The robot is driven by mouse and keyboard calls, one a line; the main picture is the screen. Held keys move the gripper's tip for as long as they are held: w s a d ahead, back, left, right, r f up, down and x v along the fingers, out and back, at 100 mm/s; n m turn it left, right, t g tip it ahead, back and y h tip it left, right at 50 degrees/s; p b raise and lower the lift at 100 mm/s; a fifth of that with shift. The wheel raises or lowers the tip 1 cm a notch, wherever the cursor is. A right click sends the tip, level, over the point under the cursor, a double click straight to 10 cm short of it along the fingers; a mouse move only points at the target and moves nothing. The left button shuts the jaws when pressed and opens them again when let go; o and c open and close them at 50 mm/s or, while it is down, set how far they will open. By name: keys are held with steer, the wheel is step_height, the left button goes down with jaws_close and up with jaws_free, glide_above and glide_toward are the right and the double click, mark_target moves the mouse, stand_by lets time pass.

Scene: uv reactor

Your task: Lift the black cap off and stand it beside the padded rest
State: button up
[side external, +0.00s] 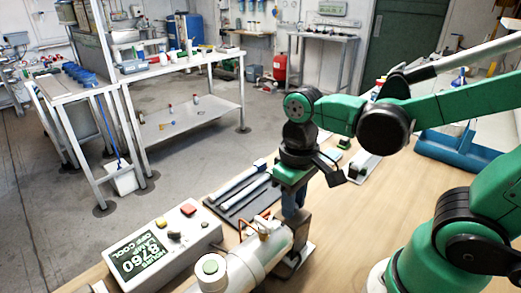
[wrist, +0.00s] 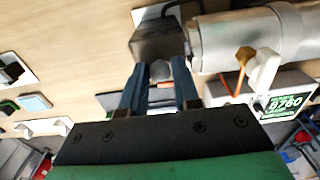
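A dark brown-black block, which looks like the cap (wrist: 159,40), sits at the end of the silver reactor cylinder (wrist: 240,38) in the wrist view. In the side view the dark block (side external: 299,228) is partly hidden below my gripper (side external: 291,207). In the wrist view my gripper (wrist: 160,78) points at the block with its blue fingers apart. A small round grey piece (wrist: 160,71) shows between the fingertips; I cannot tell whether they touch it. A dark mat with white tubes (side external: 238,198) may be the padded rest; I cannot tell for sure.
A grey control box (side external: 160,245) with a green display and buttons stands left of the reactor (side external: 250,262). An orange clip and a valve sit by the cylinder. A white plate (side external: 362,166) and a blue tray (side external: 455,148) lie farther back. Bare wood lies right of the reactor.

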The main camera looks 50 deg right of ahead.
jaws_close()
steer(key=shift+r, duration=0.15)
steer(key=shift+r, duration=2.1)
steer(key=shift+r, duration=0.1)
steer(key=shift+r, duration=2.15)
steer(key=shift+r, duration=1)
